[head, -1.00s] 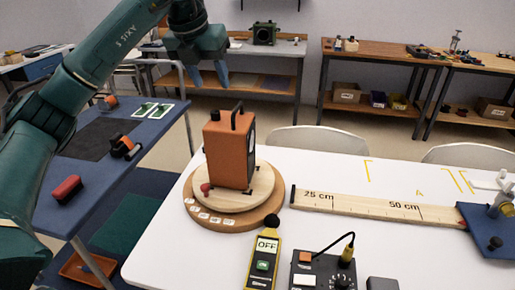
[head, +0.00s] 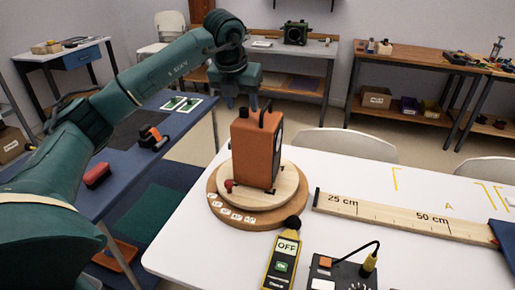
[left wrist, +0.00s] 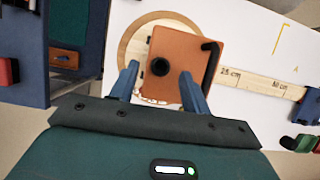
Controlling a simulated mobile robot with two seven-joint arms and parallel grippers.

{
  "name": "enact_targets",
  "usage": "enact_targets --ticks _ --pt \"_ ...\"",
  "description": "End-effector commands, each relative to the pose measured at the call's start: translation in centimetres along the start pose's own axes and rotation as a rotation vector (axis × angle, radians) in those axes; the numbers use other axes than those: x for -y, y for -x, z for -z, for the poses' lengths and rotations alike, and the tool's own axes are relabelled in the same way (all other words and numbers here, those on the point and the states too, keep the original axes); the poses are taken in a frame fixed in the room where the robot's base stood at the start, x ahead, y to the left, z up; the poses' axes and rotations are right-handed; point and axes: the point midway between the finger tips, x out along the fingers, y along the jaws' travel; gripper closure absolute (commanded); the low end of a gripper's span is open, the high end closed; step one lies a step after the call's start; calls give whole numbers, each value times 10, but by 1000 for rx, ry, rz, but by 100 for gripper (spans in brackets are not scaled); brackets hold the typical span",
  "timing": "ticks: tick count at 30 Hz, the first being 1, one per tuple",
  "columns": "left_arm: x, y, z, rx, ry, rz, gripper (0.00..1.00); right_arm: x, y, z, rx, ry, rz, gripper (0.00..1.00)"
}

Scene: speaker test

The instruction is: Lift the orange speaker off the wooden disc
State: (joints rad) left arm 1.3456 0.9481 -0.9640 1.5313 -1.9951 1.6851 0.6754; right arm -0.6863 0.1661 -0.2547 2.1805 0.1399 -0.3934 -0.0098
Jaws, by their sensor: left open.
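The orange speaker (head: 255,152) stands upright on the round wooden disc (head: 223,209) on the white table. It has a dark handle and a black knob on top. My left gripper (head: 242,103) is open just above and behind the speaker's top in the head view. The disc (left wrist: 130,45) shows around the speaker there. My right gripper is not in view.
A wooden ruler board (head: 400,212) lies right of the disc. A yellow meter marked OFF (head: 283,265) and a black control box (head: 340,274) stand in front. A blue side table (head: 120,170) is at the left.

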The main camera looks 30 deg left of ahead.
Motion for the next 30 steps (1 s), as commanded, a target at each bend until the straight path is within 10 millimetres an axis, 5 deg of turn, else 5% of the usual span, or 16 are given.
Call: enact_targets --ticks 11,30 --pt "0 -16 0 1 0 0 53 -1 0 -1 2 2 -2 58" --pt "0 -15 0 1 0 1 100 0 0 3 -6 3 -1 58"
